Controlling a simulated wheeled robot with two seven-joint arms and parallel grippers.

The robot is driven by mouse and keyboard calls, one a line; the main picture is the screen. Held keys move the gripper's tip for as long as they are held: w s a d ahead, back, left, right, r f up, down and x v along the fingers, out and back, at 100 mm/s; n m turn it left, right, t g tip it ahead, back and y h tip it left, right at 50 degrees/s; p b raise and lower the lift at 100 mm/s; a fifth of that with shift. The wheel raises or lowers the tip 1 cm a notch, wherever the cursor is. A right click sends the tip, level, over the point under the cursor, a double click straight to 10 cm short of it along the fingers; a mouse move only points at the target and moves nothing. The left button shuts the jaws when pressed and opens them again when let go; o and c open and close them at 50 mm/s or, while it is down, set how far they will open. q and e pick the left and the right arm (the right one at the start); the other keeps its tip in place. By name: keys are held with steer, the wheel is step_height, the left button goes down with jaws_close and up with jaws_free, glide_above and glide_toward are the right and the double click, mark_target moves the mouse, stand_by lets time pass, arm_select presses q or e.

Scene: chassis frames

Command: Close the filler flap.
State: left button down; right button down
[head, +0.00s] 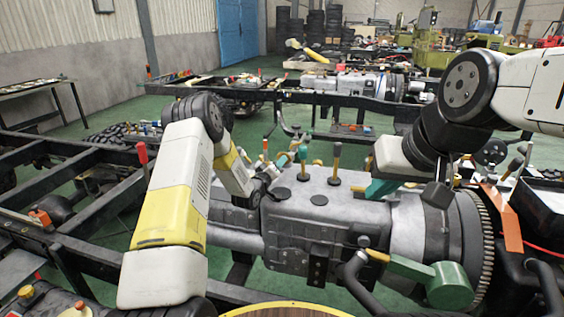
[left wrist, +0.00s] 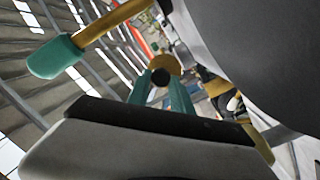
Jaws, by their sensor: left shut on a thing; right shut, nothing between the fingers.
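My left gripper (left wrist: 160,95) has teal fingers, shut on a small dark round knob (left wrist: 160,77). A gold rounded piece (left wrist: 166,62) shows just behind the knob. This may be the filler flap, but its opening and angle are hidden. In the head view, my left gripper (head: 288,160) is small and partly hidden at the far side of the grey gearbox (head: 325,225).
A teal-ended lever (left wrist: 55,57) is close by in the left wrist view. A toothed flywheel ring (head: 483,245) and an orange bracket (head: 508,218) are on the right. Dark chassis rails (head: 75,180) run along the left.

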mark_target(283, 153)
arm_select(q)
steer(key=shift+r, duration=0.15)
steer(key=shift+w+r+g, duration=0.25)
steer(key=shift+r+g, duration=0.1)
steer(key=shift+g, duration=0.25)
steer(key=shift+w+r+n+g+y, duration=0.3)
steer(key=shift+w+r+g+y, duration=0.25)
steer(key=shift+g, duration=0.45)
steer(key=shift+w+d+r+g+y, duration=0.15)
steer(key=shift+w+r+g+y, duration=0.2)
steer(key=shift+g, duration=0.45)
steer(key=shift+w+d+r+g+y, duration=0.15)
steer(key=shift+w+g, duration=0.25)
steer(key=shift+g, duration=0.4)
steer(key=c, duration=1.1)
jaws_free()
steer(key=shift+c, duration=0.2)
steer(key=v, duration=0.7)
steer(key=shift+s+r, duration=0.2)
steer(key=shift+r, duration=0.05)
